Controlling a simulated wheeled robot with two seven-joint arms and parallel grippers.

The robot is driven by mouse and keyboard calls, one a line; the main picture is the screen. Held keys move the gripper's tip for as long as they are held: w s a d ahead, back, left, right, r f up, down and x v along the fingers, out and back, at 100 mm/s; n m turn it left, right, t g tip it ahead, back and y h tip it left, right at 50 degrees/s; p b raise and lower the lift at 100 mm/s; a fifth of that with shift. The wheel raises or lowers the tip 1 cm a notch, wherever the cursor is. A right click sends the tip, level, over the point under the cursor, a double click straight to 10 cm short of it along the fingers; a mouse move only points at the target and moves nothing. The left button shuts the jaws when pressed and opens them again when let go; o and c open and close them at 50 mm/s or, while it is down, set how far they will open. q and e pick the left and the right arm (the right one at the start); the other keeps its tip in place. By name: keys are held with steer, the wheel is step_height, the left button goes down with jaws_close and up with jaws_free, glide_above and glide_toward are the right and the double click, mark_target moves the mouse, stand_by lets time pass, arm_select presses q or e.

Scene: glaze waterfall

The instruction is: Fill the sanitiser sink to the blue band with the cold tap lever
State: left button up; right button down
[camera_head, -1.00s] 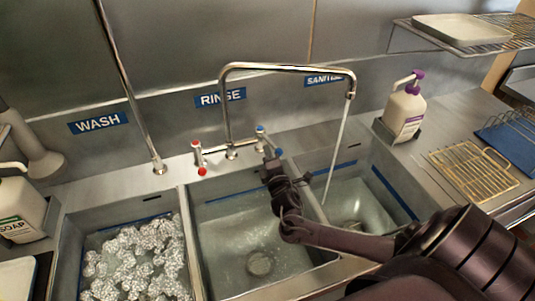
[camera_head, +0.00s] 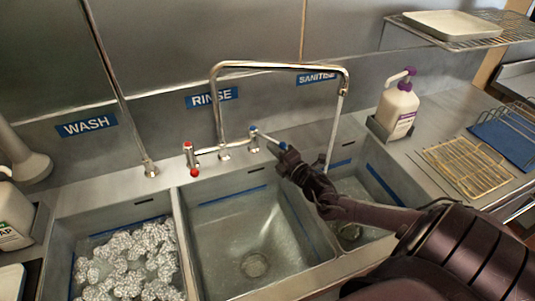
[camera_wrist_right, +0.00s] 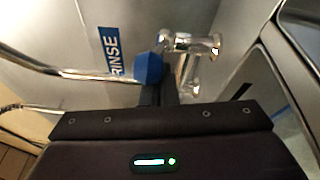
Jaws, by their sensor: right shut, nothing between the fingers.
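The cold tap lever ends in a blue knob (camera_head: 284,146) and points right and forward from its chrome valve (camera_head: 254,140). My right gripper (camera_head: 287,157) is shut and empty, with its tips against or very close to the knob. In the right wrist view the blue knob (camera_wrist_right: 149,68) is just beyond the dark fingertips (camera_wrist_right: 158,94); contact is unclear. Water (camera_head: 335,130) runs from the swan-neck spout (camera_head: 344,84) into the sanitiser sink (camera_head: 402,192). Its blue band (camera_head: 386,185) shows on the right wall. My forearm hides part of this sink, and the water level is unclear.
The hot lever's red knob (camera_head: 194,173) is left of the cold lever. The rinse sink (camera_head: 225,225) is in the middle; the wash sink (camera_head: 64,255) holds foam. A purple-topped pump bottle (camera_head: 398,108) and a wire rack (camera_head: 466,166) stand to the right.

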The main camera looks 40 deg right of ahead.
steer(key=d+n+y+b, duration=0.1)
steer(key=d+y, duration=0.1)
steer(key=shift+d+f+n+y+b, duration=0.1)
steer(key=shift+d+n+y+b, duration=0.15)
steer(key=shift+n+y+b, duration=0.05)
steer(key=shift+w+d+b, duration=0.2)
steer(key=shift+d+b, duration=0.1)
steer(key=shift+d, duration=0.3)
steer(key=shift+w+d+b, duration=0.2)
steer(key=shift+d+b, duration=0.1)
steer(key=shift+d, duration=0.25)
